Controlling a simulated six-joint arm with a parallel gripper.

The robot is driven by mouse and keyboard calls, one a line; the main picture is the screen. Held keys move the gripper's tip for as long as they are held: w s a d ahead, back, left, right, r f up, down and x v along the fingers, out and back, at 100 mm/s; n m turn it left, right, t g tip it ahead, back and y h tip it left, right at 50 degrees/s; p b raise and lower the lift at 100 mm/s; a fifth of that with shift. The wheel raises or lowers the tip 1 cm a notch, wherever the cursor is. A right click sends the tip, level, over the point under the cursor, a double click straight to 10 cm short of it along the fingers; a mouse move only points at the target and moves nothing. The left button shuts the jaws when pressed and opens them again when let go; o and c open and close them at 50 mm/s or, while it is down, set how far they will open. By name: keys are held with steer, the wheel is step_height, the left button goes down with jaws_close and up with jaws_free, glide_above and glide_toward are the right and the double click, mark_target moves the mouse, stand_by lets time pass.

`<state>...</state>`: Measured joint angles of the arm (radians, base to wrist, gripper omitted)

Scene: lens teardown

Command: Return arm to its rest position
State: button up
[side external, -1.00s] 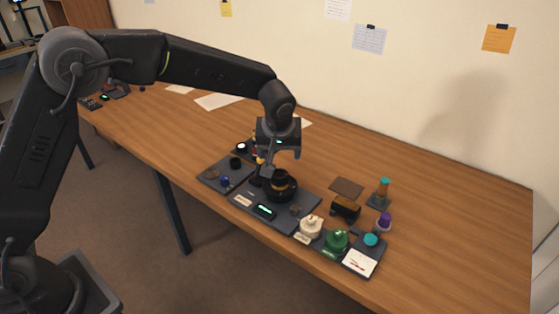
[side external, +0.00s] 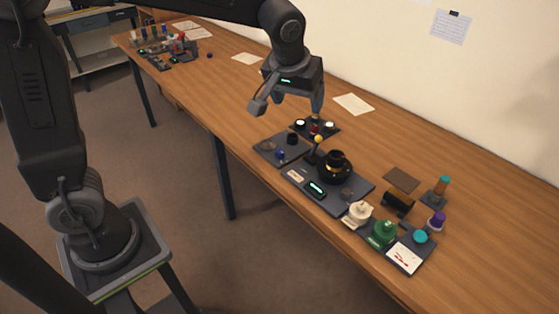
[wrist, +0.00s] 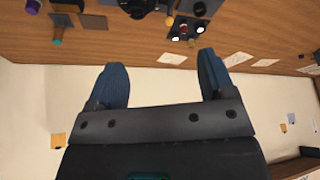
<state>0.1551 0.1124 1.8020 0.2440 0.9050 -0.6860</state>
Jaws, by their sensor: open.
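My gripper (side external: 288,106) is raised above the bench, its two fingers spread wide with nothing between them. In the wrist view the open fingers (wrist: 162,68) frame bare wall and bench edge. The black lens (side external: 335,167) with a gold ring stands on the dark base plate (side external: 300,186), below and to the right of my gripper and clear of it. In the wrist view the lens (wrist: 136,7) is cut off by the top edge.
A dark tray (side external: 268,150) with small parts lies left of the base plate. Papers (side external: 353,104) lie behind on clear wood.

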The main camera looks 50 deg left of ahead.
steer(key=s+a+m, duration=0.1)
steer(key=s+m, duration=0.1)
steer(key=s, duration=0.8)
steer(key=s+a+m+t+h, duration=0.1)
steer(key=s+a+m, duration=0.1)
steer(key=s, duration=0.9)
steer(key=shift+s+r+m+h, duration=0.3)
steer(key=shift+r+m, duration=0.1)
steer(key=shift+r, duration=0.05)
